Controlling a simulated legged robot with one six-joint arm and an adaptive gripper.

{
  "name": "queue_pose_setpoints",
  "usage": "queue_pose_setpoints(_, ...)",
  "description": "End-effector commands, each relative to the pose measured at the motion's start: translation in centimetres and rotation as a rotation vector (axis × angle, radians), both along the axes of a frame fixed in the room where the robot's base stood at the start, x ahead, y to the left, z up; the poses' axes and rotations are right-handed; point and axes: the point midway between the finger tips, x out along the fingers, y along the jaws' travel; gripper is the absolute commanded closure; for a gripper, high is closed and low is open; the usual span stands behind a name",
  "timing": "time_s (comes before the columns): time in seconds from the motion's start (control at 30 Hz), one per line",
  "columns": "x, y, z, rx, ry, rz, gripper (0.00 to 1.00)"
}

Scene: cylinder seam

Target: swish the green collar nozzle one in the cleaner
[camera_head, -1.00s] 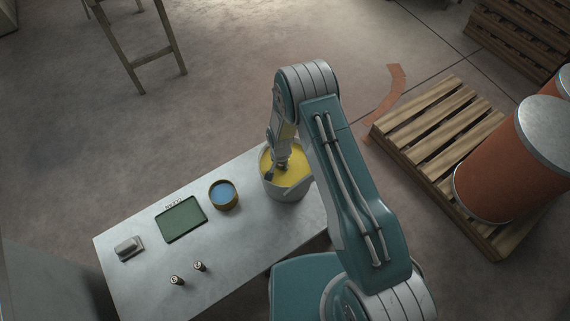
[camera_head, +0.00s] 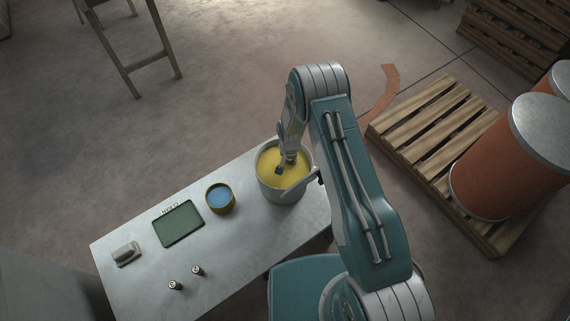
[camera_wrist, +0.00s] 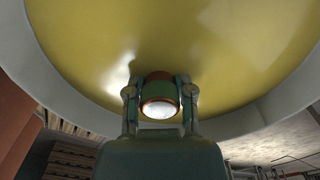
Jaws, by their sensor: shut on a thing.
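My gripper (camera_head: 281,169) reaches down into a pale bucket (camera_head: 280,192) of yellow liquid (camera_head: 270,160) at the table's right end. In the wrist view, my gripper (camera_wrist: 159,92) is shut on a short cylindrical nozzle with a green collar (camera_wrist: 159,89). Orange-brown bands border the green, and its near end is pale and shiny. The yellow liquid fills the wrist view beyond it. Whether the nozzle's far end is below the surface cannot be told.
A small tin of blue liquid (camera_head: 220,198) stands left of the bucket. A green mat (camera_head: 180,223), a grey block (camera_head: 125,253) and two small nozzles (camera_head: 197,270) (camera_head: 175,285) are on the metal table (camera_head: 240,240). A pallet (camera_head: 425,120) and orange drums (camera_head: 490,165) stand right.

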Motion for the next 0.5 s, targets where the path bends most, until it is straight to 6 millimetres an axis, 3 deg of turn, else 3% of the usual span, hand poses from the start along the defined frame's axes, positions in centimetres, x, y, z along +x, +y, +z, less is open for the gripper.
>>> queue_pose_setpoints(0.5,-1.4,2.1,0.0,0.000,0.000,0.003,1.00)
